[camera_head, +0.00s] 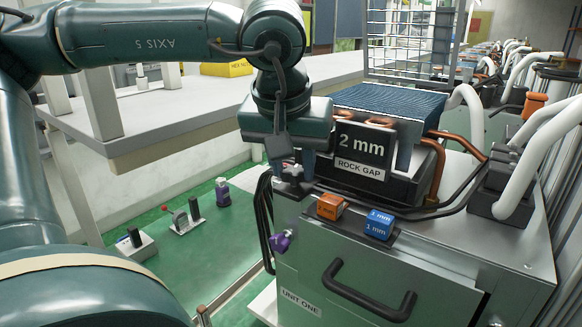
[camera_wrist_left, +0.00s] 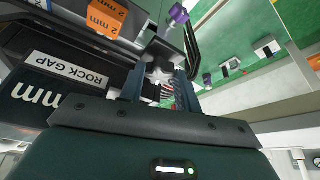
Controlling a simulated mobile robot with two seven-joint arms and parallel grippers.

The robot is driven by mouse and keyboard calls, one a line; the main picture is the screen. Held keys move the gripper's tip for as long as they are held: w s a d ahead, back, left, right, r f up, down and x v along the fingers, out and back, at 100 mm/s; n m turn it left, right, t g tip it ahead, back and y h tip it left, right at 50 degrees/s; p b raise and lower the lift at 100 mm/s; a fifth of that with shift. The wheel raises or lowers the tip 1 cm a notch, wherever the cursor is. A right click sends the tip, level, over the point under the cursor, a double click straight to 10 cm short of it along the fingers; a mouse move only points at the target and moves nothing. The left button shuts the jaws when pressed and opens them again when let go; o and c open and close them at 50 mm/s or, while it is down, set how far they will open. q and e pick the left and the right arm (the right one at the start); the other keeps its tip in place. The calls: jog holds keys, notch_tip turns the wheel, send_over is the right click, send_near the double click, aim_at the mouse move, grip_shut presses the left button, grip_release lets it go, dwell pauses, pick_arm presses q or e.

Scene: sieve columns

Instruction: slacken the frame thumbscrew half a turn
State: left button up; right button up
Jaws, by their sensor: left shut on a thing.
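My left gripper (camera_head: 292,178) reaches down at the left front corner of the unit, beside the black "2 mm ROCK GAP" block (camera_head: 362,150). It is shut on a small grey knob (camera_head: 291,171), which looks like the frame thumbscrew. In the left wrist view the grey knob (camera_wrist_left: 161,72) sits between the fingers (camera_wrist_left: 160,85), beside a dark plate. The fingers hide part of it, so its turn angle cannot be read. A blue ribbed panel (camera_head: 390,101) lies on top of the block. My right gripper is out of view.
A purple knob (camera_head: 281,242) sticks out at the cabinet's left edge, below the gripper. An orange "2 mm" block (camera_head: 331,206) and a blue "1 mm" block (camera_head: 379,224) sit on the front ledge. A black handle (camera_head: 367,290) is below them. Copper pipes (camera_head: 437,165) run on the right.

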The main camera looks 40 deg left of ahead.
pick_arm(q)
jog(key=shift+n+y, duration=0.4)
jog(key=shift+n, duration=0.6)
jog(key=o, duration=1)
jog(key=shift+d+r, duration=0.1)
jog(key=v, duration=1.3)
jog(key=shift+w+r+b, duration=0.15)
jog(key=shift+w+b, duration=0.05)
jog(key=shift+b, duration=0.1)
